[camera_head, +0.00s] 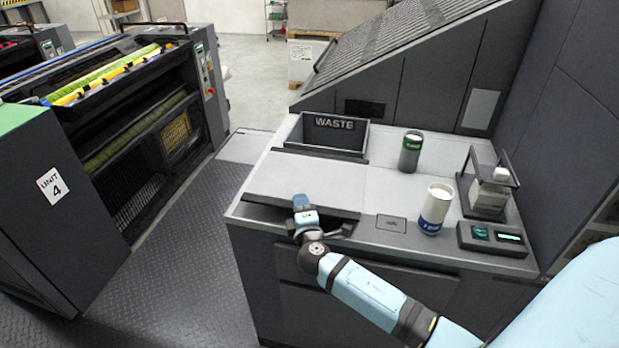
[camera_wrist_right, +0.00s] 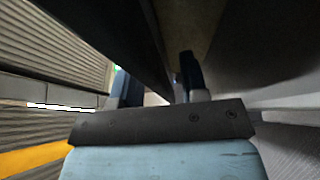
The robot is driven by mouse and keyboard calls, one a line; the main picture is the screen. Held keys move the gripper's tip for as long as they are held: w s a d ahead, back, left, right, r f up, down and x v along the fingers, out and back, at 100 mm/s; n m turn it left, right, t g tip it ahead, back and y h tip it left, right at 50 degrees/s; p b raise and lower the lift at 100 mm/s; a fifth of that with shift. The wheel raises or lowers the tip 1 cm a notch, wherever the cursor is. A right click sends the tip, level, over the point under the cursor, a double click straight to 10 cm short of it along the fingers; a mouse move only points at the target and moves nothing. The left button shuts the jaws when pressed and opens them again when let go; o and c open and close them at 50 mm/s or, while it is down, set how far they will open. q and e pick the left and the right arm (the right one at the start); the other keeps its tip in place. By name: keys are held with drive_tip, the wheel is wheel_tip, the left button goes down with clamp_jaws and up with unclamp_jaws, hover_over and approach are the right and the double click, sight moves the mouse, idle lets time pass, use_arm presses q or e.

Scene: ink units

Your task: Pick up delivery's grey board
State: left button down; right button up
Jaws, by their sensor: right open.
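The flat grey board (camera_head: 305,180) lies on the left part of the delivery counter, in front of the waste bin. Its front edge is over a dark gap at the counter's front. My right gripper (camera_head: 304,212) is at this front edge, with one blue finger showing above it. In the right wrist view, the two fingers (camera_wrist_right: 156,83) stand apart, with a dark slab-like edge running between them. I cannot tell whether either finger touches the board. My left gripper is not in view.
The waste bin (camera_head: 335,133) stands behind the board. A dark green-banded can (camera_head: 411,152) and a white-and-blue can (camera_head: 435,209) stand to the right, near a clear-fronted stand (camera_head: 488,195) and a control box (camera_head: 493,238). Open floor lies left of the counter.

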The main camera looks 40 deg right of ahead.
drive_tip(key=shift+c, duration=0.2)
clamp_jaws()
